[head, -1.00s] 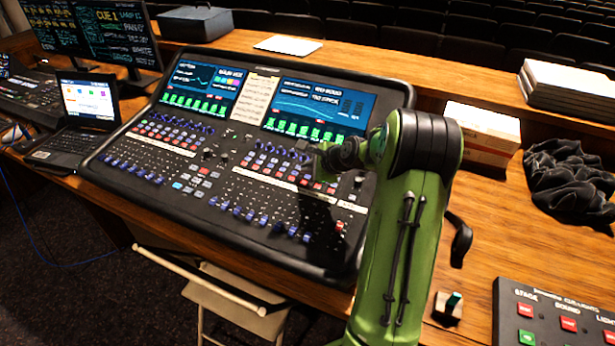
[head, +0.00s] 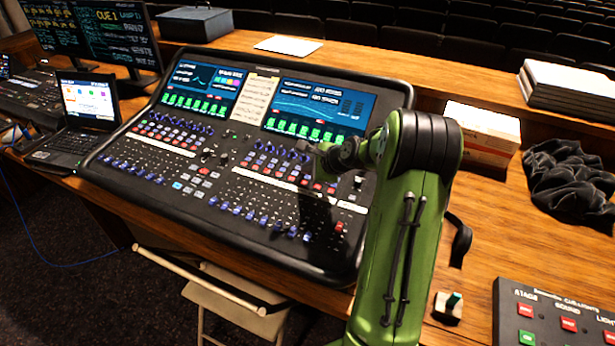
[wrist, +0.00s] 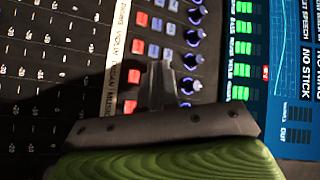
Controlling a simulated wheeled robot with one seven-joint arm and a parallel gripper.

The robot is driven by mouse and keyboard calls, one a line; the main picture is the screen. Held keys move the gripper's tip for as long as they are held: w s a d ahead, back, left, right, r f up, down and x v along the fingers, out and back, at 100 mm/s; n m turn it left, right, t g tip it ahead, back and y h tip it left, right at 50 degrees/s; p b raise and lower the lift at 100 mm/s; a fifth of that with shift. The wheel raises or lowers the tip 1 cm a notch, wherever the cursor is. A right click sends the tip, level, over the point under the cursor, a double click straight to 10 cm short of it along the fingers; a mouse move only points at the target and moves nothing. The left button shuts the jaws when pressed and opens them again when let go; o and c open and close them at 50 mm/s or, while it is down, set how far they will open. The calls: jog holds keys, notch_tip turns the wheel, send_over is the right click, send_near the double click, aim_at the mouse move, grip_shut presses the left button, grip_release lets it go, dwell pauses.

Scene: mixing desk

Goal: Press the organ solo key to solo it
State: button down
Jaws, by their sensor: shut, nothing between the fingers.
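In the head view my gripper (head: 318,158) is over the right-hand key rows of the mixing desk (head: 207,205), below its right screen. The wrist view shows the two dark fingers (wrist: 172,82) together and empty, pointing at the rows of keys beside the white label strip (wrist: 116,60). The strip seems to read organ around the fingers' level, but the small lettering is hard to read. Red keys (wrist: 141,19) lie along the strip, with blue and pale keys beside them. The fingers hide the keys under them, so the organ solo key and any contact cannot be made out.
Blue knobs (wrist: 195,36) and a screen with green meters (wrist: 242,50) lie right of the fingers in the wrist view. A laptop (head: 90,108) stands left of the desk. A box (head: 482,130), black cloth (head: 566,180) and switch panel (head: 560,315) are on the right.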

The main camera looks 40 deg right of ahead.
aim_at(308, 183)
dwell(0.3)
jog(key=shift+f, duration=0.4)
jog(key=shift+f, duration=0.25)
dwell(0.4)
jog(key=shift+r+p, duration=0.45)
jog(key=shift+r, duration=0.25)
jog(key=r+p, duration=0.4)
jog(key=r, duration=0.1)
jog(key=shift+s+a, duration=0.15)
jog(key=shift+a, duration=0.1)
